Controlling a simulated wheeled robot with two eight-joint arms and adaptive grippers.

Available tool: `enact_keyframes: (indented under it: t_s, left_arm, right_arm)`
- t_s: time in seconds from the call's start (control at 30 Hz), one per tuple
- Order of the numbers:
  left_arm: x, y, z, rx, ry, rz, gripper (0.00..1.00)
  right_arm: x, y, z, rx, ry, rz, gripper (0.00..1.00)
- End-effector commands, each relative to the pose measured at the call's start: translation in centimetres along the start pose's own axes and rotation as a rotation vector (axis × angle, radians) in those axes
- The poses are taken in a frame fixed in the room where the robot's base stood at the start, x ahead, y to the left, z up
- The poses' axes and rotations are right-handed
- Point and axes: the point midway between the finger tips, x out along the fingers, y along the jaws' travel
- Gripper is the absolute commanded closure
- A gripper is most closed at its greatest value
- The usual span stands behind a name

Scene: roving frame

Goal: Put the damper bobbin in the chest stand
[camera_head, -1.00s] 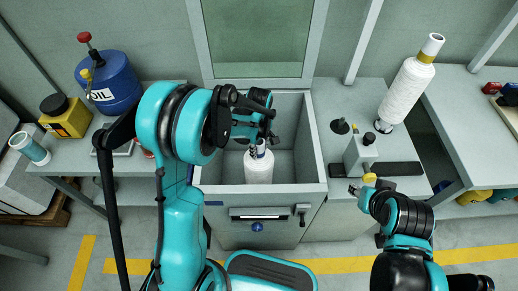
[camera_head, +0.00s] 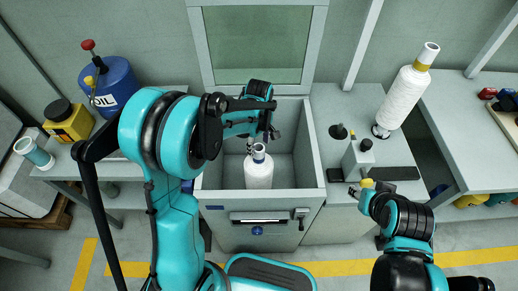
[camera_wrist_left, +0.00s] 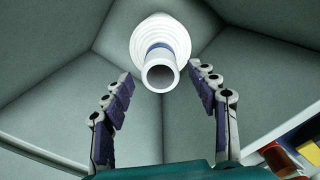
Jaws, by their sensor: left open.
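A white bobbin (camera_head: 258,174) with a blue band near its top stands upright inside the open grey chest (camera_head: 312,150). In the left wrist view the bobbin (camera_wrist_left: 160,30) shows end-on, its hollow tube facing the camera. My left gripper (camera_wrist_left: 160,76) is open, its fingers apart on either side of the tube end in that view. In the head view my left gripper (camera_head: 256,142) is just above and behind the bobbin's top. A stand under the bobbin cannot be made out. My right gripper (camera_head: 362,188) is by the right counter's front; its jaws are too small to read.
A second white bobbin (camera_head: 404,96) with a yellow band leans on the right counter, near a grey block (camera_head: 358,158) and a dark pad (camera_head: 394,173). A blue oil can (camera_head: 110,86) stands on the left table. The raised glass lid (camera_head: 258,44) backs the chest.

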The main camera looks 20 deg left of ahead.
Motion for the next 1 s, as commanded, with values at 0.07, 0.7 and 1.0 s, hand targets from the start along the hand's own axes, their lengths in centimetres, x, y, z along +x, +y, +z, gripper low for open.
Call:
enact_keyframes:
  t_s: [0.07,0.7,1.0]
  left_arm:
    - [-2.2,0.0,0.0,0.000,0.000,0.000,0.41]
    - [-11.2,-3.9,0.9,0.260,0.071,0.125,0.41]
    - [-15.2,-9.7,2.4,0.624,0.231,0.264,0.41]
  right_arm:
    - [-0.8,0.0,-0.6,0.000,0.000,0.000,0.60]
    - [-1.8,0.0,-1.2,0.000,0.000,0.000,0.60]
    - [-1.8,0.0,-1.2,0.000,0.000,0.000,0.60]
